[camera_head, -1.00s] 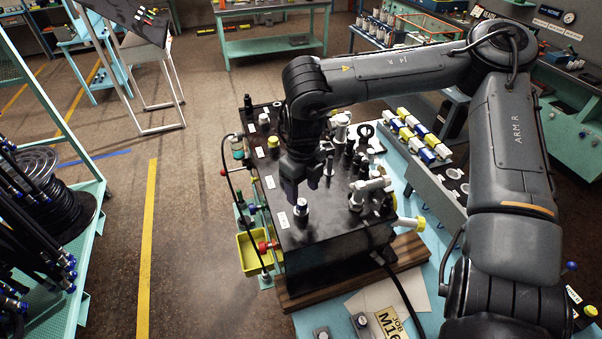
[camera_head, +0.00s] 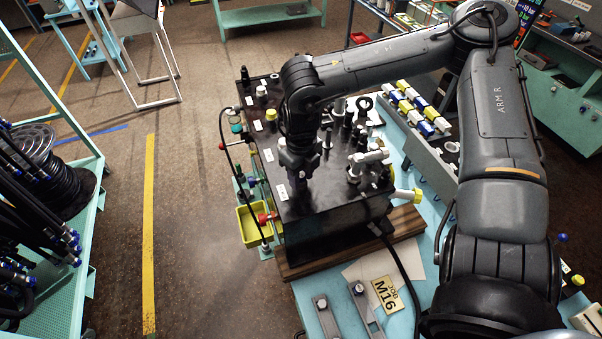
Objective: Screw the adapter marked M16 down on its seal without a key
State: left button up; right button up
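The black manifold block (camera_head: 325,212) stands on a wooden board, with several fittings on its top. A yellow card reading JOB M16 (camera_head: 386,293) lies on the bench in front of it. My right gripper (camera_head: 299,192) points down at the front left of the block's top, where a metal adapter stood in view earlier. The gripper now covers that adapter, and whether its fingers are closed on it is too small to tell. A white label (camera_head: 282,192) sits just left of the gripper; its text is unreadable. My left gripper is out of view.
Two flat grey tools (camera_head: 327,316) lie on the bench front. A yellow bin (camera_head: 250,226) and a thin black hose are left of the block. A tray of yellow, white and blue parts (camera_head: 417,108) is at right. A hose rack (camera_head: 60,240) stands far left.

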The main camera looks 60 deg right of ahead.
aim_at(301, 175)
grip_shut()
jog(key=shift+m+b, duration=0.4)
jog(key=shift+m, duration=0.2)
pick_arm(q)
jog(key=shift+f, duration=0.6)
pick_arm(e)
jog(key=shift+m, duration=0.8)
jog(key=shift+o, duration=2.2)
grip_release()
pick_arm(q)
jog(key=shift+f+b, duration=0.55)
jog(key=shift+b, duration=0.2)
pick_arm(e)
notch_tip(301, 175, up, 11)
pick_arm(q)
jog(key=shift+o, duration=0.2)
pick_arm(e)
jog(key=shift+f, duration=0.15)
